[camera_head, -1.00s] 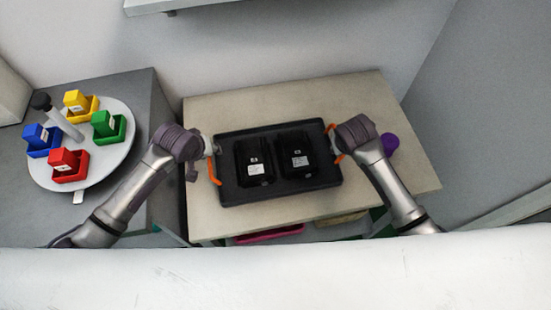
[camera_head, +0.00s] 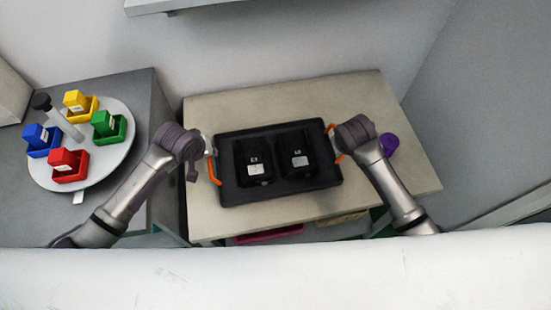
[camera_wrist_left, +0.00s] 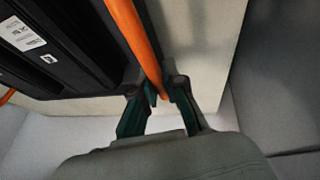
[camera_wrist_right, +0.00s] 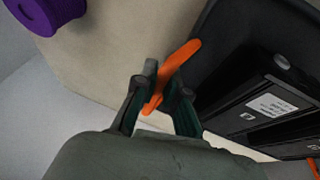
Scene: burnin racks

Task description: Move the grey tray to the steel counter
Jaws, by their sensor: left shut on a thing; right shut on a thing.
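The dark grey tray (camera_head: 232,198) lies on a beige table, holding two black boxes with white labels, left (camera_head: 257,180) and right (camera_head: 300,172). It has an orange handle at each short end. My left gripper (camera_head: 212,165) is shut on the left handle; in the left wrist view its fingers (camera_wrist_left: 160,95) close around the orange bar (camera_wrist_left: 132,30). My right gripper (camera_head: 334,148) is shut on the right handle; the right wrist view shows its fingers (camera_wrist_right: 162,92) around that bar (camera_wrist_right: 181,62). The grey counter (camera_head: 120,88) stands at the left.
A round white turntable (camera_head: 50,178) on the counter carries red, blue, yellow and green bins with boxes. A purple round object (camera_head: 389,143) sits right of the tray on the beige table (camera_head: 240,105). A wall rises behind; a gap separates counter and table.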

